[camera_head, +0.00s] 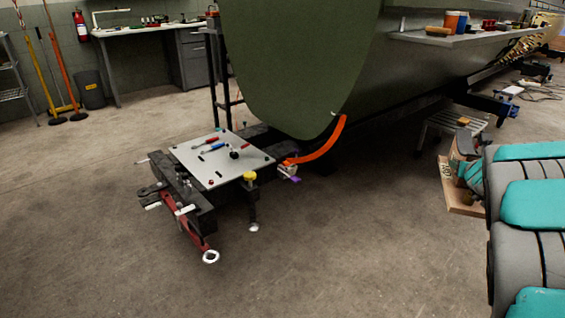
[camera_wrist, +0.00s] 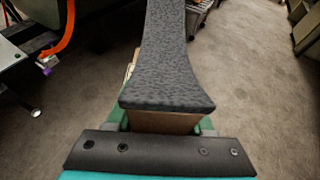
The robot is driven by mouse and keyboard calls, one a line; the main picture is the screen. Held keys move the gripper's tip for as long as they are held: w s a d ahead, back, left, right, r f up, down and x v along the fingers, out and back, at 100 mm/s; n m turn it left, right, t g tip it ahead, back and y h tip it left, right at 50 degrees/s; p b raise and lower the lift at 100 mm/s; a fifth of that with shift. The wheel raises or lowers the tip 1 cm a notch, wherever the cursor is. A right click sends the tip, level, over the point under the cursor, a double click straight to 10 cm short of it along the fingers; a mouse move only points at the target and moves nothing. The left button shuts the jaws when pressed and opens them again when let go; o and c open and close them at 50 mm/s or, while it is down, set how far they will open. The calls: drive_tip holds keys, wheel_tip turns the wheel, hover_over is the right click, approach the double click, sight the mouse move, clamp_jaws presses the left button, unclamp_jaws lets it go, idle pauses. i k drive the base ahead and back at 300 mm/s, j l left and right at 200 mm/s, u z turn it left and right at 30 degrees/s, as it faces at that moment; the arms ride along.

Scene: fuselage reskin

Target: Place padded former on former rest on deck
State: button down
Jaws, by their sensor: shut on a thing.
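The padded former shows in the wrist view as a long, curved strip with a dark grey speckled pad (camera_wrist: 168,65) over a wooden body (camera_wrist: 165,122). It runs away from me and flares at its near end. My gripper (camera_wrist: 162,126) is shut on the near end; green finger parts show at both sides. In the head view, a tan wooden part (camera_head: 459,200), apparently the former, hangs at the right, partly hidden by my arm. A pale deck plate (camera_head: 205,170) stands on a dark wheeled frame left of centre, well apart from my gripper. I cannot make out the former rest for certain.
Hand tools (camera_head: 211,144) lie on the plate. An orange curved strip (camera_head: 322,147) rises from beside it towards the green fuselage (camera_head: 295,60). A red-handled clamp (camera_head: 185,222) juts from the frame's front. Open concrete floor (camera_head: 340,240) lies between the frame and my arm.

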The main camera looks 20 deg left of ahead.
sight(220, 164)
drive_tip(key=i+j+u, duration=0.3)
drive_tip(key=j+u, duration=0.15)
drive_tip(key=i+j+u, duration=0.7)
drive_tip(key=u, duration=0.15)
drive_tip(key=j, duration=0.05)
